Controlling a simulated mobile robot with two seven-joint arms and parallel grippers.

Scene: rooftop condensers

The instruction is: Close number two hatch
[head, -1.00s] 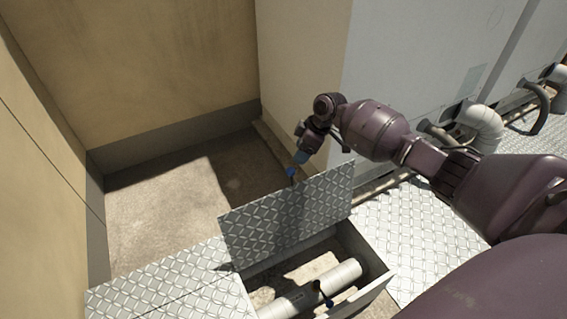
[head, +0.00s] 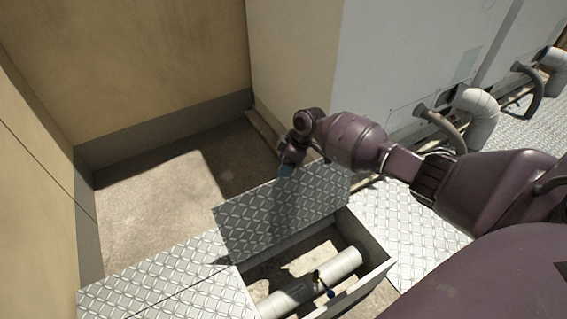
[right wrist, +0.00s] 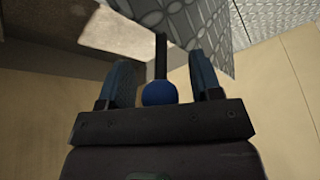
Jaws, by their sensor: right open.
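The hatch lid (head: 265,218), a grey diamond-plate panel, stands raised on the far side of its open box (head: 375,262). No number is readable on it. My right gripper (head: 288,170) is at the lid's upper edge, on the far side. In the right wrist view my right gripper (right wrist: 160,68) is open, its two blue fingers on either side of a blue ball knob (right wrist: 160,93) on a dark rod. The rod runs up towards the lid (right wrist: 205,25). A gap shows between knob and fingers. In the head view the knob is hidden. My left gripper is out of view.
Inside the box lie a pale pipe (head: 340,262) and a small dark lever with a blue end (head: 331,294). A flat plate cover (head: 165,285) adjoins on the left. A grey wall unit (head: 400,60) with pipe elbows (head: 480,115) stands behind my arm. Bare floor (head: 150,210) lies beyond the lid.

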